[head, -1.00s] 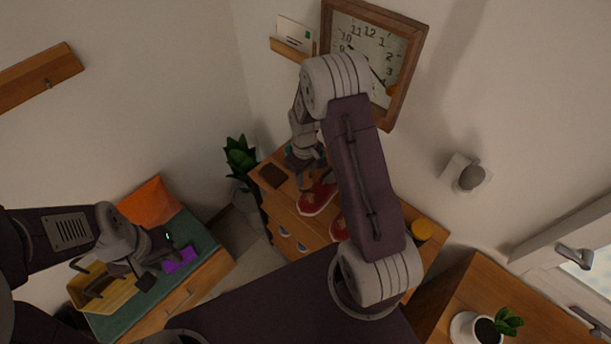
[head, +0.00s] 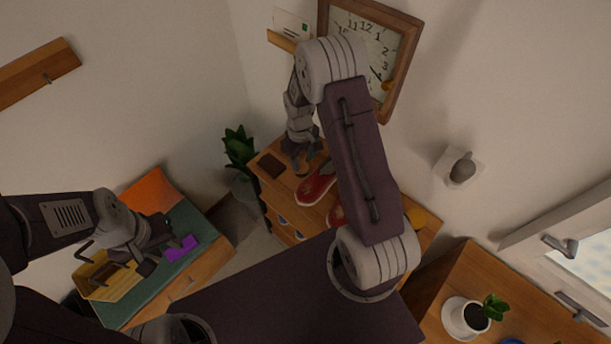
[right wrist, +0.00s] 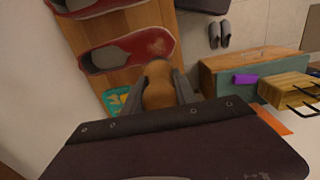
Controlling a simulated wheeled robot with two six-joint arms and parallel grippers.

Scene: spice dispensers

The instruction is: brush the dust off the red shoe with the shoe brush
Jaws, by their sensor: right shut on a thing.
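A red shoe (head: 317,187) lies on the wooden cabinet top, and a second red shoe (head: 335,214) is partly hidden behind my right arm. In the right wrist view the nearer red shoe (right wrist: 150,43) shows pale specks near its toe, and the other shoe (right wrist: 100,5) is cut by the top edge. My right gripper (head: 303,160) is beside the nearer shoe, above the cabinet. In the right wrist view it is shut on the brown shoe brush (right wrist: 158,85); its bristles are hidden. My left gripper (head: 158,245) hangs empty over the green-topped bench; its finger gap is unclear.
A dark brown square (head: 271,165) lies on the cabinet, left of my right gripper. A wall clock (head: 362,45) hangs behind. A yellow basket (head: 105,280) and purple item (head: 180,248) are on the bench. A potted plant (head: 240,150) stands left of the cabinet.

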